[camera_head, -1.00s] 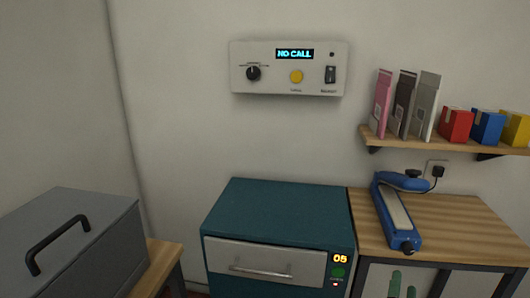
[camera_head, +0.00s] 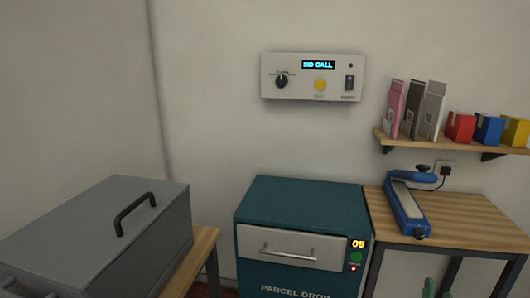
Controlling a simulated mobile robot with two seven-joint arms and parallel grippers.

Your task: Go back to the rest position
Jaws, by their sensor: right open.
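The green fingertips of my right gripper (camera_head: 438,288) show at the bottom edge, in front of the wooden table. They stand apart, open, with nothing seen between them. The rest of that gripper and its arm are below the picture. I cannot make out my left gripper.
A grey lidded box (camera_head: 95,235) with a black handle sits on a wooden table (camera_head: 196,258) at left. A teal parcel drop (camera_head: 290,205) reads 05. A blue sealer (camera_head: 405,207) lies on the right table (camera_head: 470,215). A call panel (camera_head: 310,77) and shelf (camera_head: 455,141) are on the wall.

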